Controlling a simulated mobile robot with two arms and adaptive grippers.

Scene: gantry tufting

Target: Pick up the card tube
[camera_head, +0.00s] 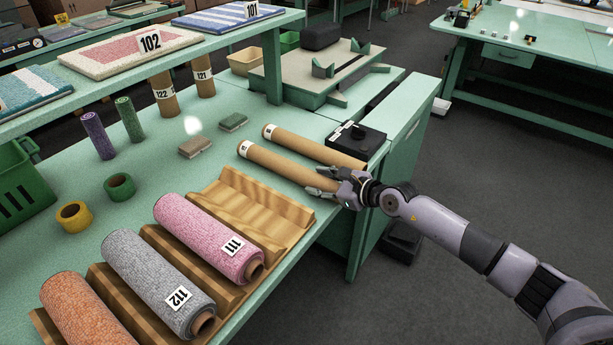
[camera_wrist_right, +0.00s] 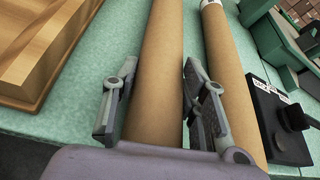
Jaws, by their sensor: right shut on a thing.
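Two brown card tubes lie side by side on the green table. The nearer card tube (camera_head: 278,165) has a white label at its far end and also shows in the right wrist view (camera_wrist_right: 160,70). My right gripper (camera_head: 322,181) is at this tube's right end, with one finger on each side, shut on it. The tube still appears to lie along the tabletop. The second card tube (camera_head: 310,146) lies just behind it, outside the fingers, and shows in the wrist view (camera_wrist_right: 230,80). My left gripper is not in view.
A wooden cradle rack (camera_head: 262,205) holds pink (camera_head: 205,235), grey (camera_head: 155,280) and orange (camera_head: 88,312) rolls close to the left. A black box (camera_head: 357,142) stands just beyond the tubes. A shelf (camera_head: 200,47) with rug samples overhangs the back. Open floor lies right.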

